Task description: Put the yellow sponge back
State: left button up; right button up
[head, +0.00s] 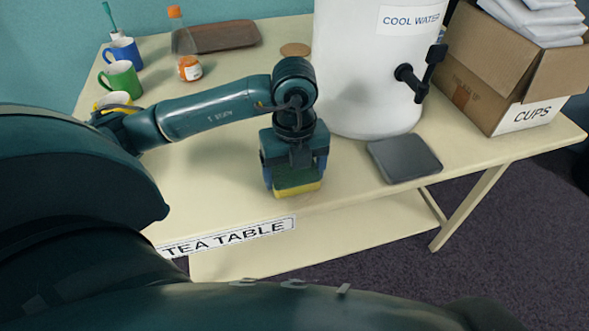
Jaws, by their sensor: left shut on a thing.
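The yellow sponge (298,190) with a green upper layer is at the front part of the tea table. My left gripper (293,172) points down and is shut on the sponge. The gripper hides much of the sponge's upper part. I cannot tell whether the sponge touches the table top or is held just above it. My right gripper is not in view.
A grey flat tray (404,158) lies right of the sponge. The white water dispenser (365,75) stands behind, with a cups box (515,75) at right. Blue (124,52), green (122,79) and yellow (115,99) mugs, bottles and a brown tray (222,37) are at left.

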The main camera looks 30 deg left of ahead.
pick_arm(q)
jog(key=shift+f, duration=0.15)
jog(key=o, duration=0.9)
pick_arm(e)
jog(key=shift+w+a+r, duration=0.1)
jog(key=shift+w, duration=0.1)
pick_arm(q)
notch_tip(320, 180, up, 12)
jog(key=p, duration=0.1)
jog(key=shift+r, duration=0.2)
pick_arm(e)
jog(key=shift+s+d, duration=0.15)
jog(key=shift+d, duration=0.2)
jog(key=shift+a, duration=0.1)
